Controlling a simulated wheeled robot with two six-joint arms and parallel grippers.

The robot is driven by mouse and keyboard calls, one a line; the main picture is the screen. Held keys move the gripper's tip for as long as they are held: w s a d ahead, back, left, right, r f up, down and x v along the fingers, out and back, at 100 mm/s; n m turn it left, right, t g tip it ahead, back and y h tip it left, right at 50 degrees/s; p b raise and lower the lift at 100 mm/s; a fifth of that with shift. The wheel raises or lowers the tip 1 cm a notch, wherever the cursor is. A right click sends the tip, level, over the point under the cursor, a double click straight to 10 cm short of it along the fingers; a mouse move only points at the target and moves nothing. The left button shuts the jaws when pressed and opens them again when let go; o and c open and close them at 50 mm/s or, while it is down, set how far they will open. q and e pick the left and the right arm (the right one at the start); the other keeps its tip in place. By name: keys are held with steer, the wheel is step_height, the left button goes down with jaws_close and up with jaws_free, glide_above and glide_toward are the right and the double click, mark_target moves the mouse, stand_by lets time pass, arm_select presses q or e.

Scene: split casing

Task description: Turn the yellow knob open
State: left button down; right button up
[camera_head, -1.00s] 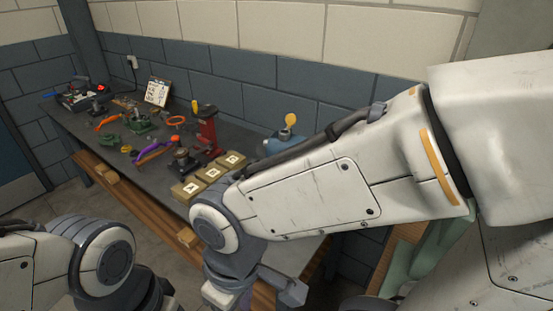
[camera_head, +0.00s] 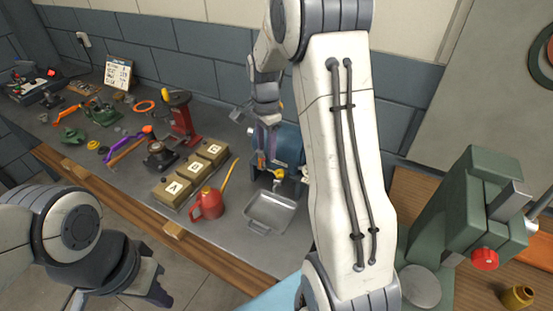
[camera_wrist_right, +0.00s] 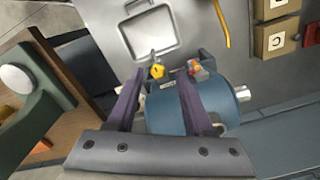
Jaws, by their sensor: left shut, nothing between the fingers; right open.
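The small yellow knob (camera_wrist_right: 157,71) is at the end of a blue cylindrical casing (camera_wrist_right: 170,113) in the right wrist view. In the head view the yellow knob (camera_head: 279,173) shows small at the front of the blue casing (camera_head: 288,145), behind the metal tray. My right gripper (camera_wrist_right: 160,84) is open over the casing; its two purple fingers are on either side of the knob in the picture, with no clear contact. In the head view my right gripper (camera_head: 263,160) points down by the casing. My left gripper (camera_head: 154,288) is shut and empty, low at the left before the bench.
A metal tray (camera_head: 250,222) and a red oil can (camera_head: 207,204) stand in front of the casing. Three lettered wooden blocks (camera_head: 190,176) and a red stand (camera_head: 182,120) are to the left. A green machine (camera_head: 462,212) is at the right. The bench's far left holds several tools.

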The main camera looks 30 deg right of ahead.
mark_target(279, 172)
steer(key=d+f+p, duration=0.1)
steer(key=f, duration=0.2)
steer(key=d+f+m+p, duration=0.1)
steer(key=d+f, duration=0.1)
steer(key=f, duration=0.1)
steer(key=d+f+m+p, duration=0.1)
steer(key=f, duration=0.3)
steer(key=shift+w+d, duration=0.1)
steer(key=shift+d, duration=0.2)
steer(key=shift+f, duration=0.75)
jaws_close()
